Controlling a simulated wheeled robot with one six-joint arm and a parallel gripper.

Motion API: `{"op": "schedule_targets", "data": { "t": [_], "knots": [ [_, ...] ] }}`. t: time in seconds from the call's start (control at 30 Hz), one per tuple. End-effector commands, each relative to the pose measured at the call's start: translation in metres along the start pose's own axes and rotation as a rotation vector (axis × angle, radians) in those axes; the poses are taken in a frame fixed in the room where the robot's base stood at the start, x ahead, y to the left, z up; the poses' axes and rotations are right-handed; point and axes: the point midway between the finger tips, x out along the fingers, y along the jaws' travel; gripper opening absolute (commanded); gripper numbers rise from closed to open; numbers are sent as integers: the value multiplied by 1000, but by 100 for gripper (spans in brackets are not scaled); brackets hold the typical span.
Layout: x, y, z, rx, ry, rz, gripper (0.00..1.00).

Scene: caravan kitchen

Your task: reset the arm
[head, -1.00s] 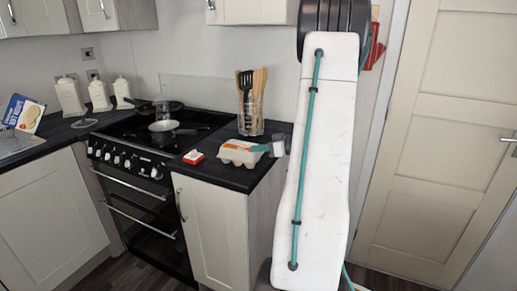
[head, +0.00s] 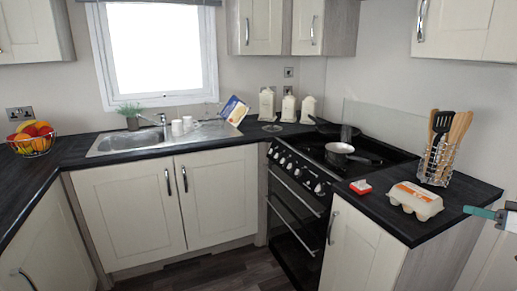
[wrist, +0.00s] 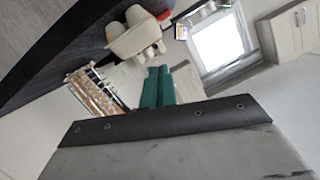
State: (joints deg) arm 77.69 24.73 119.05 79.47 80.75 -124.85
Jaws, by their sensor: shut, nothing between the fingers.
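My gripper (head: 478,212) shows at the right edge of the head view, just right of the worktop's end. Most of my arm is out of that view. In the wrist view my gripper's teal fingers (wrist: 157,75) lie close together, shut, with nothing held. The egg carton (head: 415,200) with an orange label sits on the worktop left of the gripper, apart from it. It also shows at the top of the wrist view (wrist: 135,38).
A utensil holder (head: 437,163) stands behind the carton. A small red and white box (head: 361,187) lies near the hob, which carries a saucepan (head: 340,154). A sink (head: 130,142) and fruit bowl (head: 32,143) are at left. The floor (head: 225,272) in front is clear.

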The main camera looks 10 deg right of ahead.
Motion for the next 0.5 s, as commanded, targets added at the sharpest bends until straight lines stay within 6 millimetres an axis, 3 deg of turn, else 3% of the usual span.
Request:
{"op": "schedule_targets", "data": {
  "t": [0.13,0.23,0.37,0.5],
  "knots": [
    [1,-10,20,267,-76,-26,0],
    [0,-39,42,518,-215,-47,0],
    [18,-106,52,751,-488,-55,0],
    [32,-190,59,869,-820,34,0]
  ]
}}
